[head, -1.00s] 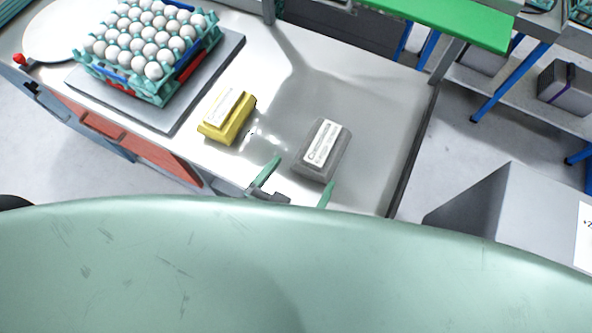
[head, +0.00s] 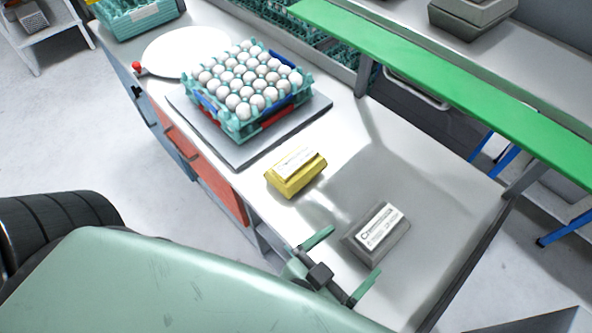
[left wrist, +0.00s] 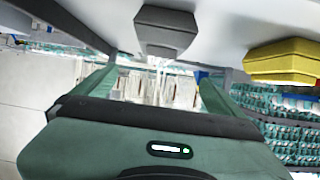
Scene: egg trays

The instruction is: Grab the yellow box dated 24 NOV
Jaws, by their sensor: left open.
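A yellow box (head: 296,178) with a white label on top lies on the steel table, left of a grey box (head: 377,236) that also has a white label. The print on the labels is too small to read a date. My left gripper (head: 338,269) is open and empty at the table's front edge, closest to the grey box. In the left wrist view, the grey box (left wrist: 167,30) is ahead at the upper middle, and the yellow box (left wrist: 285,62) is at the right edge. My open fingers (left wrist: 150,84) hold nothing. My right gripper is not in view.
A teal tray of white eggs (head: 240,128) sits on a grey plate (head: 180,104) at the table's back left. A white disc (head: 165,52) lies beyond it. A green rail (head: 450,90) runs along the far side. Table around the boxes is clear.

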